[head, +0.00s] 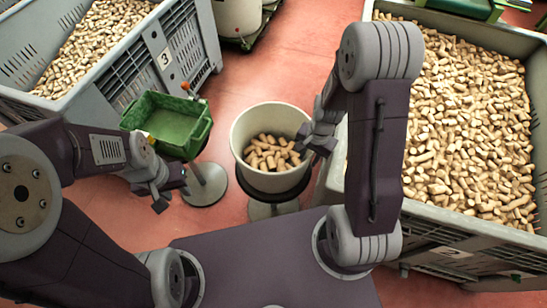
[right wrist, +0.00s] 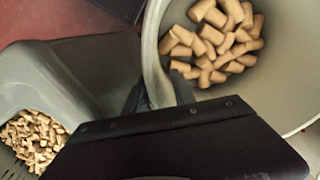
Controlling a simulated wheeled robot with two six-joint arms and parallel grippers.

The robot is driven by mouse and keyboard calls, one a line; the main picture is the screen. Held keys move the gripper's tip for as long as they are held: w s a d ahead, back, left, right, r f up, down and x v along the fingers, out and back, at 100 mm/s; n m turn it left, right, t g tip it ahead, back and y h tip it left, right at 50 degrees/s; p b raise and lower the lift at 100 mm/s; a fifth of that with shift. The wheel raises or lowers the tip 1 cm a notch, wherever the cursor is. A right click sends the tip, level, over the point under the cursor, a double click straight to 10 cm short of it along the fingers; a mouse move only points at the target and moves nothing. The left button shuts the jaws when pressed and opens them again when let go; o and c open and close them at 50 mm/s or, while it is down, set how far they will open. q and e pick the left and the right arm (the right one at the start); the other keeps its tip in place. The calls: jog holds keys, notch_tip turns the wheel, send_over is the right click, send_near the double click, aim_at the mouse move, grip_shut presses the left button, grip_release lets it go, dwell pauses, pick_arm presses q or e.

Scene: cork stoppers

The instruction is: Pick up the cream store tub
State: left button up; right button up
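The cream tub (head: 268,183) stands upright on a round stand in the middle of the head view, with cork stoppers (head: 271,152) heaped inside. My right gripper (head: 314,142) is at the tub's right rim, pointing down. In the right wrist view the tub (right wrist: 282,98) fills the upper right, and one finger is inside its wall and the other outside. Whether the fingers press on the wall cannot be told. My left gripper (head: 172,196) is open and empty, left of the tub and in front of the green tub.
A grey crate of corks (head: 470,238) is close on the right. Another grey crate (head: 150,62), marked 3, is at back left. Red floor (head: 290,60) is open behind the cream tub.

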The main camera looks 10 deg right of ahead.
jog(key=shift+w+f, duration=0.1)
jog(key=shift+f, duration=0.2)
jog(key=shift+r, duration=0.1)
grip_shut()
dwell(1.1)
